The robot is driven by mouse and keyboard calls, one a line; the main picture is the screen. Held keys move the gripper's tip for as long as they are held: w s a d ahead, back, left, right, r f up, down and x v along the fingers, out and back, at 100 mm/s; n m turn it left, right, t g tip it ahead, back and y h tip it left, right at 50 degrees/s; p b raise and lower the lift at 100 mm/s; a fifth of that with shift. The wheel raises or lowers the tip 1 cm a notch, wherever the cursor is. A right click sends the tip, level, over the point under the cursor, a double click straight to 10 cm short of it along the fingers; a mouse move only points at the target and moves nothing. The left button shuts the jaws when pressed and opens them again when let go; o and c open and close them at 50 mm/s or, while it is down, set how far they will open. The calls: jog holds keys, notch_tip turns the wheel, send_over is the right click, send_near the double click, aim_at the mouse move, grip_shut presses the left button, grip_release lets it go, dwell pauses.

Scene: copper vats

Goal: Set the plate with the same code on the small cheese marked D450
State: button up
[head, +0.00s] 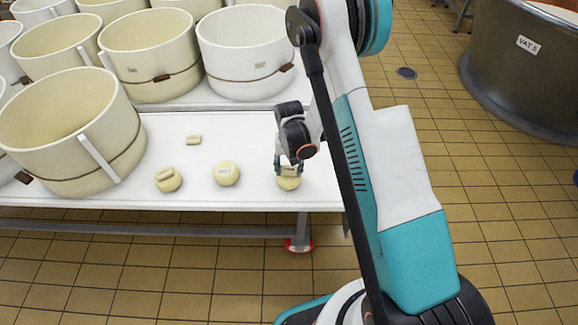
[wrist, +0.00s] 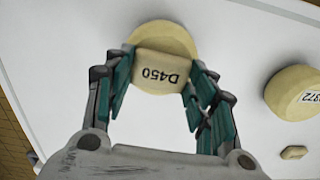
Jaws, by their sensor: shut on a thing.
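My gripper (wrist: 158,92) is shut on a small cream plate (wrist: 160,71) reading D450, which looks upside down in the wrist view. The plate lies over a small round cheese (wrist: 168,36); I cannot tell whether it touches it. Any mark on this cheese is hidden under the plate. In the head view my gripper (head: 289,166) is right over this cheese (head: 288,184), the rightmost of three near the table's front edge.
The middle cheese (head: 226,174) carries a label ending in 372 in the wrist view (wrist: 296,94). The left cheese (head: 170,184) has a plate (head: 165,173) on top. A loose plate (head: 193,140) lies behind. Large cream tubs (head: 70,130) stand left and behind on the white table (head: 240,140).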

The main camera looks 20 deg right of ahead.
jog(key=o, duration=1.1)
notch_tip(320, 180, up, 12)
jog(key=s+r+n+t, duration=0.1)
jog(key=s+r+t, duration=0.1)
jog(key=s+r, duration=0.75)
jog(key=s+r+n+t, duration=0.2)
jog(key=s+r+t, duration=0.15)
jog(key=r, duration=1.05)
jog(key=s+r+n+t, duration=0.1)
jog(key=s+r, duration=0.1)
jog(key=s, duration=0.8)
jog(key=shift+r+t, duration=0.35)
jog(key=shift+r, duration=0.05)
